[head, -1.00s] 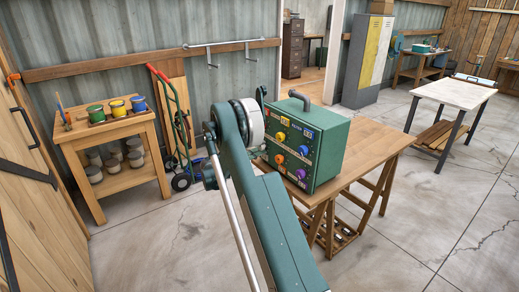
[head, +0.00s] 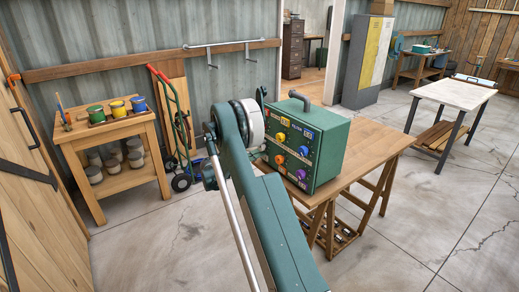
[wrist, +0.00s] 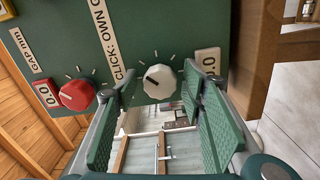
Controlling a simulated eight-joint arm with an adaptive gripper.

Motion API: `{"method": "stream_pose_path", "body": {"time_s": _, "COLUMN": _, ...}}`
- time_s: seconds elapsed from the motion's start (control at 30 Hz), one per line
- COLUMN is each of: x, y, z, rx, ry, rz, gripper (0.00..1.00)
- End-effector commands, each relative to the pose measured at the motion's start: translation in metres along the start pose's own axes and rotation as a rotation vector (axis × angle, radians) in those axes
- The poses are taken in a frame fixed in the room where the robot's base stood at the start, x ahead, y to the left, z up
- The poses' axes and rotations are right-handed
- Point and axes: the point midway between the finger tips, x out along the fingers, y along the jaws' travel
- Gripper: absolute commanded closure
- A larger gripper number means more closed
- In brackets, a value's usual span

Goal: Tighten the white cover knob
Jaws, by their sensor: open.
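In the wrist view, the white cover knob (wrist: 159,82) is a faceted dial with a dark pointer mark, on a dark green panel with tick marks around it. My gripper (wrist: 160,90) is open, with one green ridged finger on each side of the knob. The fingertips are close to it; I cannot tell whether they touch. A red knob (wrist: 75,95) sits to the left on the same panel, beside a 0.0 readout. Another readout (wrist: 208,62) is right of the white knob, partly behind a finger. The head view does not show the white knob.
In the head view, a green box (head: 328,160) with a handle and several coloured knobs stands on a wooden trestle table (head: 380,150). A shelf stand (head: 110,185) with paint pots and a hand truck (head: 177,125) stand to the left. Floor at right front is clear.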

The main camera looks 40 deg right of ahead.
Motion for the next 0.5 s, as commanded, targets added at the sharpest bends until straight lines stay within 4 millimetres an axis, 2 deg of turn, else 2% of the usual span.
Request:
{"method": "stream_pose_path", "body": {"time_s": 0.27, "x": -0.010, "y": 0.000, "z": 0.000, "rx": 0.000, "ry": 0.001, "rz": 0.000, "gripper": 0.59}}
{"method": "stream_pose_path", "body": {"time_s": 0.5, "x": -0.038, "y": 0.000, "z": -0.001, "rx": 0.000, "ry": 0.002, "rz": 0.000, "gripper": 0.59}}
